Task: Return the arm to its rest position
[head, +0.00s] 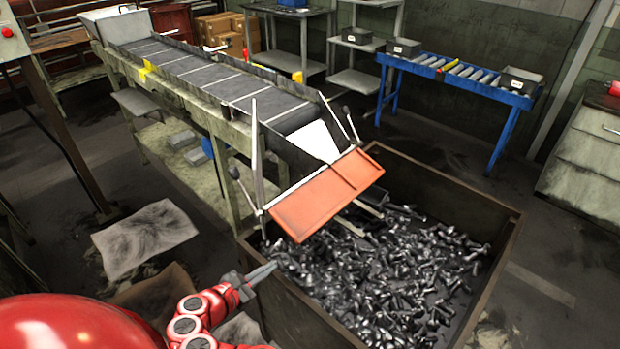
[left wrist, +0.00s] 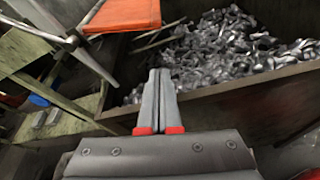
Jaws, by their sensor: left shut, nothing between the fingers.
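My left arm, red with grey joints, comes in at the bottom left of the head view. Its gripper (head: 262,272) is shut and empty, by the near left wall of a large dark bin (head: 495,262). In the left wrist view the gripper's two grey fingers (left wrist: 158,95) lie together, with nothing between them, in front of the bin's edge. The bin holds a heap of loose metal bolts (head: 380,270). My right gripper is not in view.
A conveyor (head: 215,75) slopes toward the bin, with an orange flap (head: 325,195) at its end. A blue roller table (head: 455,72) with grey boxes stands at the back right. A stained sheet (head: 145,238) lies on the floor at left.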

